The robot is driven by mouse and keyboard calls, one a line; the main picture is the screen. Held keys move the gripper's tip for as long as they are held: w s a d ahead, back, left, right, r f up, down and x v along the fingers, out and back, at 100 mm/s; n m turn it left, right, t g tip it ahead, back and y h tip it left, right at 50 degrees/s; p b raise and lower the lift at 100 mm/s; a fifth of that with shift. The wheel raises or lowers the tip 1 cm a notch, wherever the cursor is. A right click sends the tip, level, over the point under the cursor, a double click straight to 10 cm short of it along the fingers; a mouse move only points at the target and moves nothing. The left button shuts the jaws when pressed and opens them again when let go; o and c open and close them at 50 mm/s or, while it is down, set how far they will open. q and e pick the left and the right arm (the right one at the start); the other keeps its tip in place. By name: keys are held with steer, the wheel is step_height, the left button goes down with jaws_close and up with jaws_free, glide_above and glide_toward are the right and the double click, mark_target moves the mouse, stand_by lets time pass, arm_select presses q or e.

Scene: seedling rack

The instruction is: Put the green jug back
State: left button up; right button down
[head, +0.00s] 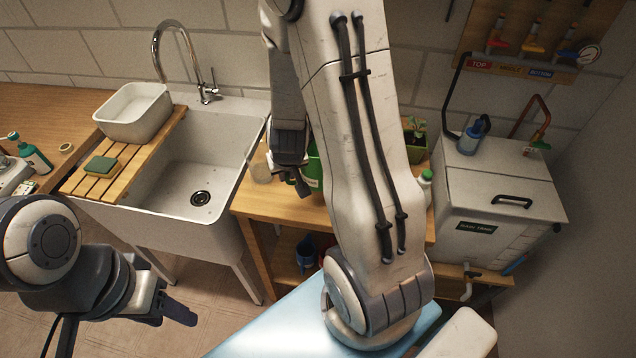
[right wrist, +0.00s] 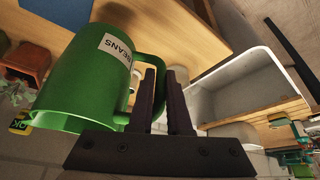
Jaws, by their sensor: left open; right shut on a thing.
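The green jug (head: 314,168) shows in the head view over the wooden bench beside the sink, mostly hidden by my right arm. In the right wrist view the jug (right wrist: 80,75) is large, with a white label reading BEANS and its open mouth toward the lower left. My right gripper (right wrist: 164,78) is shut on the jug's handle; in the head view this gripper (head: 290,182) points down left of the jug. I cannot tell whether the jug's base touches the bench. My left gripper (head: 176,308) is open and empty, low at the left, in front of the sink.
The sink (head: 190,165) with a slatted board (head: 130,155), a white basin (head: 135,112) and a sponge (head: 101,166) is left of the bench (head: 262,205). A white lidded tank (head: 495,190) stands right. A terracotta pot (right wrist: 25,62) shows near the jug's mouth.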

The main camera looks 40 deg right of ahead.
steer(key=s+d+r+m, duration=0.1)
steer(key=d, duration=0.1)
steer(key=s+d+r+m+h, duration=0.1)
steer(key=s+d, duration=0.1)
steer(key=d, duration=0.1)
steer(key=s+d+r+m, duration=0.1)
steer(key=d, duration=0.1)
steer(key=shift+s+d+m+g+p, duration=0.15)
steer(key=shift+d+m+g+p, duration=0.2)
steer(key=shift+d+m+g, duration=0.05)
steer(key=shift+w+a+f+b, duration=0.15)
steer(key=shift+w+a+f, duration=0.55)
steer(key=shift+w+f, duration=1.1)
steer(key=shift+w+a+f+b, duration=0.2)
steer(key=shift+w+a+f, duration=0.45)
steer(key=shift+w+f, duration=1.15)
steer(key=shift+w+a+f+b, duration=0.15)
steer(key=shift+w+a+f, duration=0.55)
steer(key=shift+w+f, duration=1.05)
steer(key=shift+s+f, duration=0.1)
steer(key=shift+f, duration=0.15)
steer(key=c, duration=0.9)
jaws_free()
steer(key=shift+o, duration=0.2)
